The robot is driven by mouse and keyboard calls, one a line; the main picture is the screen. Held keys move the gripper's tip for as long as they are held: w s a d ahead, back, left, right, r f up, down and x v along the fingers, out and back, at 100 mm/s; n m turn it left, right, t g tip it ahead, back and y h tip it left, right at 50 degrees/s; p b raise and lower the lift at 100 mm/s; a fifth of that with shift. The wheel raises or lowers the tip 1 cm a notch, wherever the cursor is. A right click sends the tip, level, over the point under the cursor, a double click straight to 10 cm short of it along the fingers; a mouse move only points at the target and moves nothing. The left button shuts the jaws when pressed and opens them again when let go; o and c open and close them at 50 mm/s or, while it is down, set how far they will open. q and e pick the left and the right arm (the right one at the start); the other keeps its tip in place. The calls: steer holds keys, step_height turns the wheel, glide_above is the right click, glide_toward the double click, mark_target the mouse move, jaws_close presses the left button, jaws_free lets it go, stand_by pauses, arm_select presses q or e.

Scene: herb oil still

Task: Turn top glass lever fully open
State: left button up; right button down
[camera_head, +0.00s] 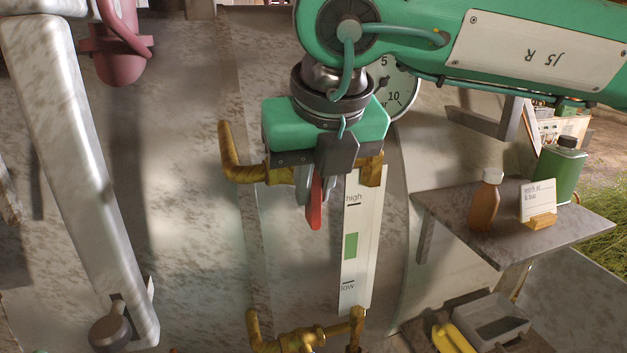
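The top glass lever is a red handle (314,208) on the upper brass valve of the sight glass, and it hangs nearly straight down. My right gripper (315,188) comes from above and is at this lever, with a grey finger close along its left side. The gripper body hides the lever's pivot and much of the upper brass fitting (236,172). Whether the fingers press on the lever cannot be told. The sight glass plate (362,240) below carries "high" and "low" marks and a green band. My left gripper is not seen.
A lower brass valve (300,340) sits at the bottom edge. A round gauge (402,92) is partly behind my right arm. At right, a shelf (455,215) holds an amber bottle (486,200), a card (538,200) and a green bottle (560,170).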

steer(key=h+b, duration=0.2)
steer(key=b, duration=0.1)
steer(key=shift+a+f+n+t, duration=0.2)
steer(key=shift+n+t, duration=0.1)
steer(key=shift+t, duration=0.1)
steer(key=n+t+h+b, duration=0.1)
steer(key=t+h, duration=0.1)
steer(key=h, duration=0.2)
steer(key=n+t+h+b, duration=0.1)
steer(key=t+h, duration=0.1)
steer(key=h, duration=0.3)
steer(key=a+f+n+t+h+b, duration=0.1)
steer(key=n+t+h+b, duration=0.1)
steer(key=h, duration=0.2)
steer(key=shift+s+t, duration=0.2)
steer(key=shift+t, duration=0.1)
steer(key=shift+d+t, duration=0.1)
steer(key=shift+t, duration=0.2)
stand_by(0.3)
steer(key=c, duration=1.5)
jaws_free()
steer(key=shift+o, duration=0.2)
